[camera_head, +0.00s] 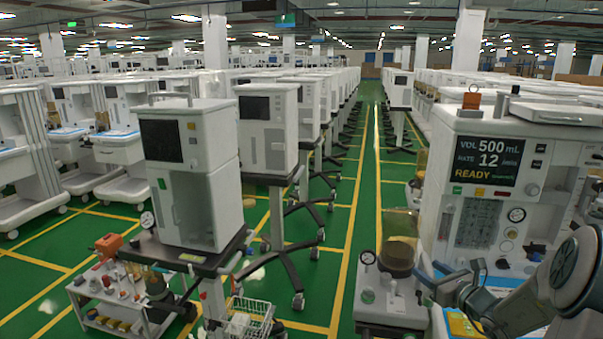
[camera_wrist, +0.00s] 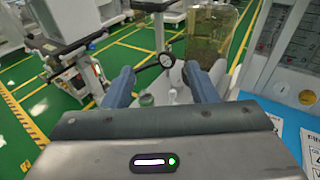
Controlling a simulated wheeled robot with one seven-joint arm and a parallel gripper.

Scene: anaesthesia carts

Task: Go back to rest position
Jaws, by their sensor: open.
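My gripper (camera_wrist: 162,78) is open in the wrist view, its two blue-grey fingers apart with nothing held between them. It also shows at the lower right of the head view (camera_head: 432,274), in front of the anaesthesia machine (camera_head: 447,205) whose screen reads "VOL 500 mL", "RATE 12" and "READY". An amber-filled clear canister (camera_head: 399,257) stands just left of the gripper. The canister also shows beyond the right finger in the wrist view (camera_wrist: 212,38).
A white monitor unit (camera_head: 190,180) stands on a dark-topped cart at centre left. A low shelf with small bottles (camera_head: 115,300) and a wire basket (camera_head: 250,315) are at lower left. The green aisle (camera_head: 372,170) with yellow lines is clear between rows of carts.

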